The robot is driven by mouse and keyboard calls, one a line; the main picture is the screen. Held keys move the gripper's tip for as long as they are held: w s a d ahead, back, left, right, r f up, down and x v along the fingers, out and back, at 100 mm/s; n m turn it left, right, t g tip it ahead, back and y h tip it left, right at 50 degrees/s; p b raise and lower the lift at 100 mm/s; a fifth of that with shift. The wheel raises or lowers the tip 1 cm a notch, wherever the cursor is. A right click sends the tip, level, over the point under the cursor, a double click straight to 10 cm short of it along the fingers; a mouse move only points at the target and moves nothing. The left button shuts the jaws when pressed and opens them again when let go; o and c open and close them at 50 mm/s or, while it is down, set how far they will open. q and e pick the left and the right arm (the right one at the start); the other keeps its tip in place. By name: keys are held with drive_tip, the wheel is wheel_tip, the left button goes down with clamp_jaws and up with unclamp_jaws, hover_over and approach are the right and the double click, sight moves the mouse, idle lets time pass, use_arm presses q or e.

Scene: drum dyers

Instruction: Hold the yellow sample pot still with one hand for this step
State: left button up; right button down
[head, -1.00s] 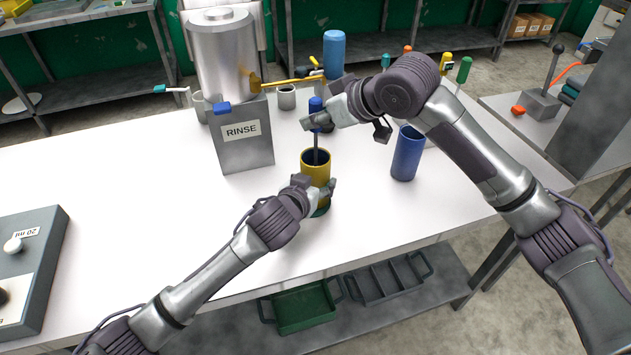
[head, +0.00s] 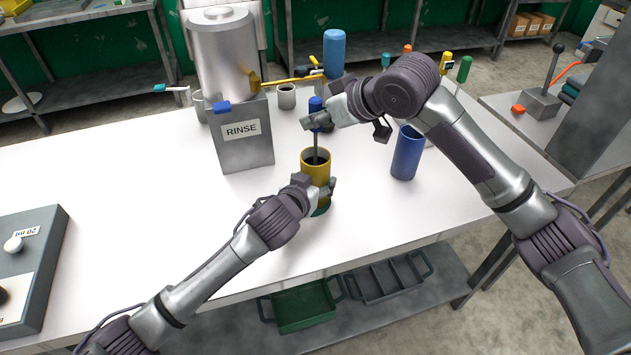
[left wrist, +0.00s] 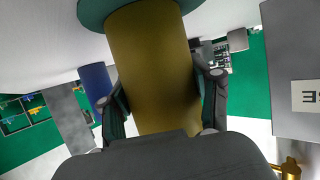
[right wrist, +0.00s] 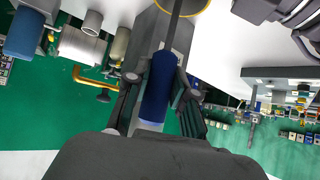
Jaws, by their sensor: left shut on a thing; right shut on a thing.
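The yellow sample pot (head: 314,163) stands upright on the white table, on a green base. My left gripper (head: 316,188) is shut around its side. In the left wrist view the yellow wall (left wrist: 155,70) sits between the two fingers (left wrist: 165,108). My right gripper (head: 316,120) is above the pot, shut on the blue handle (right wrist: 158,88) of a tool. The tool's dark shaft (head: 316,148) reaches down into the pot mouth. Its lower end is hidden inside the pot.
A grey RINSE stand (head: 245,148) with a metal tank (head: 225,55) is at the back left. A blue pot (head: 406,155) stands to the right. A grey box (head: 30,260) sits at the table's left edge.

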sight(312, 97)
drive_tip(key=shift+f, duration=0.25)
drive_tip(key=shift+r, duration=2.7)
drive_tip(key=shift+f, duration=2.75)
drive_tip(key=shift+r, duration=6.3)
use_arm(q)
drive_tip(key=o, duration=1.4)
